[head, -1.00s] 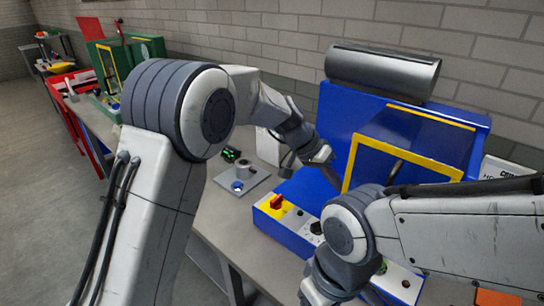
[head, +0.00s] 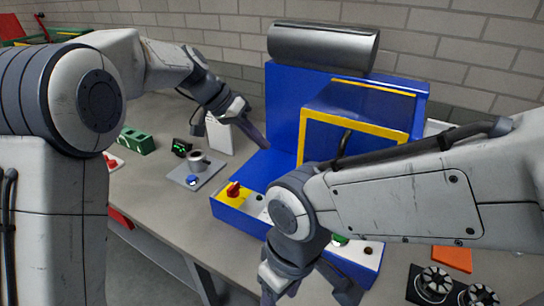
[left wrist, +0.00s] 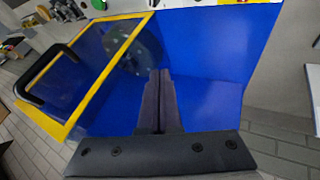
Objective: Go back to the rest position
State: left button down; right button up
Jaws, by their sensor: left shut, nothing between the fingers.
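My left gripper (head: 255,135) is in front of the left side of the blue machine (head: 285,105), above the bench. Its dark fingers are shut with nothing between them, as the left wrist view (left wrist: 160,78) shows against the machine's blue surface. My right arm comes in from the right across the machine's front. My right gripper (head: 310,290) points down at the bottom edge, partly cut off, and I cannot tell how its fingers stand.
The blue machine has a yellow-framed door (head: 352,122), a steel cylinder (head: 322,48) on top and a control panel with a red knob (head: 233,188). A grey plate (head: 186,178) with a cup-like part lies left. Black round parts (head: 437,282) lie lower right.

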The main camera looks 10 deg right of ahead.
pick_arm(q)
jog(key=s+a+f+n+y, duration=0.1)
jog(key=s+y, duration=0.1)
jog(key=s, duration=0.7)
jog(key=s+a+f+y, duration=0.1)
jog(key=s+f+y, duration=0.1)
jog(key=s, duration=0.8)
jog(key=s+a+f+y, duration=0.1)
jog(key=s+a+f, duration=0.2)
jog(key=s, duration=0.3)
jog(key=s+a+f+y, duration=0.1)
jog(key=s+a+f, duration=0.2)
jog(key=s, duration=0.4)
jog(key=shift+a+f, duration=0.35)
jog(key=shift+a, duration=0.3)
jog(key=shift+s, duration=0.1)
